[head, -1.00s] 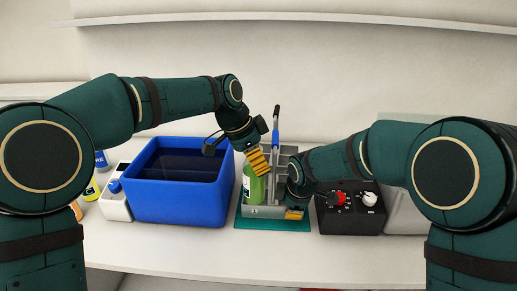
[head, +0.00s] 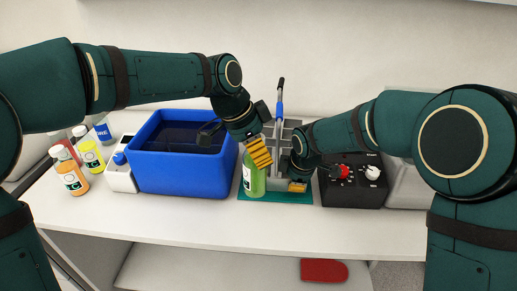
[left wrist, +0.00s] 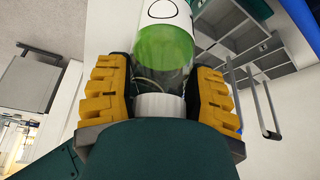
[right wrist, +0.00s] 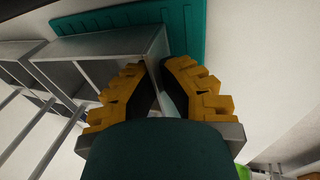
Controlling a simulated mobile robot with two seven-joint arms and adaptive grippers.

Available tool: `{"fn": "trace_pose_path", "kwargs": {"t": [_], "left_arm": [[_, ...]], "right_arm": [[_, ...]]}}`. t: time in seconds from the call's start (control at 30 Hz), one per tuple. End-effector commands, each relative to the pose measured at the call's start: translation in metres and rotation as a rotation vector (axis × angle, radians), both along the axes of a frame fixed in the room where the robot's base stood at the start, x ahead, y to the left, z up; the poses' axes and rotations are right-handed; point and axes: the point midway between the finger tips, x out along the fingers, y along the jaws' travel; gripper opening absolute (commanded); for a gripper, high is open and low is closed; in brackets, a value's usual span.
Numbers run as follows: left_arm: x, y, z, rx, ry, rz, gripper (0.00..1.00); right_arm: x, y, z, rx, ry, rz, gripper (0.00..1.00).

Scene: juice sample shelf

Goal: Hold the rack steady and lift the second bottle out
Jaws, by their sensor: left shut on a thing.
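A green bottle (head: 253,181) with a white label stands upright at the left front of the grey rack (head: 273,184), partly outside it as far as the head view shows. My left gripper (head: 257,154) is shut on the bottle's neck. In the left wrist view its fingers close around the white cap end (left wrist: 160,107), and the rack's compartments (left wrist: 240,35) show beside the bottle. My right gripper (head: 297,186) is at the rack's right front. In the right wrist view its fingers (right wrist: 158,72) straddle the rack's end wall (right wrist: 110,42) and look closed on it. The bottle's base contact cannot be told.
The rack is on a teal mat (head: 300,199). A blue bin (head: 180,183) is left of it, with a white device (head: 120,177) and several bottles (head: 72,179) farther left. A black control box (head: 352,190) is close on the right. The front table strip is clear.

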Motion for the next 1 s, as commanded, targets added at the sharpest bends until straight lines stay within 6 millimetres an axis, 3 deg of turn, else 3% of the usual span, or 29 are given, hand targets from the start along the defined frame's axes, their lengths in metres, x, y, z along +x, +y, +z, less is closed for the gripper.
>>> {"fn": "trace_pose_path", "kwargs": {"t": [0.33, 1.0], "left_arm": [[0.000, 0.000, 0.003, 0.000, -0.002, -0.001, 0.13], [0.000, 0.000, 0.031, -0.001, -0.001, 0.000, 0.13]], "right_arm": [[0.000, 0.000, 0.000, 0.000, 0.000, 0.000, 0.00], [0.000, 0.000, 0.000, 0.000, 0.000, -0.001, 0.00]]}}
